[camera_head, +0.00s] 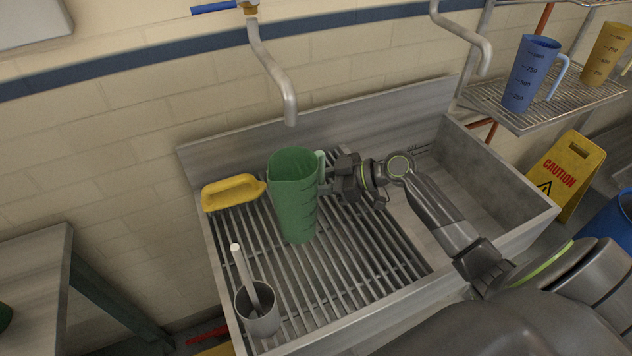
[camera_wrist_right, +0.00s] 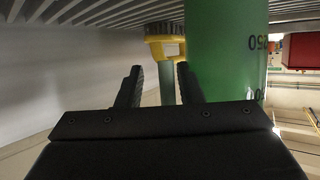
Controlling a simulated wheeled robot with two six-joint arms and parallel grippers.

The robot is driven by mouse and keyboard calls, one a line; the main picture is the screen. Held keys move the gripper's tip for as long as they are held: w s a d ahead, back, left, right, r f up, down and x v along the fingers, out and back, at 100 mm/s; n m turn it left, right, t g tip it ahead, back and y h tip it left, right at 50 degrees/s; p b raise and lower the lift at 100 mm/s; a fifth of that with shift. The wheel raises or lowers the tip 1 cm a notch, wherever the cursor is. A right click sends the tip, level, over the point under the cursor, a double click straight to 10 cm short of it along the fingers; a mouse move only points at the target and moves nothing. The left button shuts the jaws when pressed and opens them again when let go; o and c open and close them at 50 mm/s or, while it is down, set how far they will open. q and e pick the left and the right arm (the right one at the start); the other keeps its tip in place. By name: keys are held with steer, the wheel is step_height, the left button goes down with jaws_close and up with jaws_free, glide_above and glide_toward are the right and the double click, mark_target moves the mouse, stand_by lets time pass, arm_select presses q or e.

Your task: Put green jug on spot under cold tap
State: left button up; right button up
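The green jug (camera_head: 296,200) stands upright on the slatted rack, its pale handle (camera_head: 322,168) facing right. The cold tap, with a blue lever (camera_head: 213,8), has its spout (camera_head: 290,105) above and just behind the jug's mouth in the head view. My right gripper (camera_head: 338,178) is at the handle side of the jug. In the right wrist view the gripper (camera_wrist_right: 158,88) has its fingers apart, with a narrow green bar, apparently the handle, between them, and the jug body (camera_wrist_right: 225,60) beside them. A gap shows left of the bar. My left gripper is out of view.
The slatted rack (camera_head: 370,265) covers the sink's left part. A yellow-handled tool (camera_head: 233,192) lies left of the jug. A grey cup (camera_head: 258,318) with a rod stands at the front left. A blue jug (camera_head: 530,75) stands on the wire shelf at right.

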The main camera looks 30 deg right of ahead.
steer(key=shift+r, duration=0.2)
steer(key=shift+s+d+f, duration=0.1)
steer(key=shift+s+d, duration=0.05)
steer(key=shift+d, duration=0.1)
steer(key=b+v, duration=0.3)
steer(key=v, duration=0.8)
steer(key=shift+s+d+r, duration=0.1)
steer(key=shift+d+r, duration=0.05)
steer(key=shift+r, duration=0.05)
stand_by(0.3)
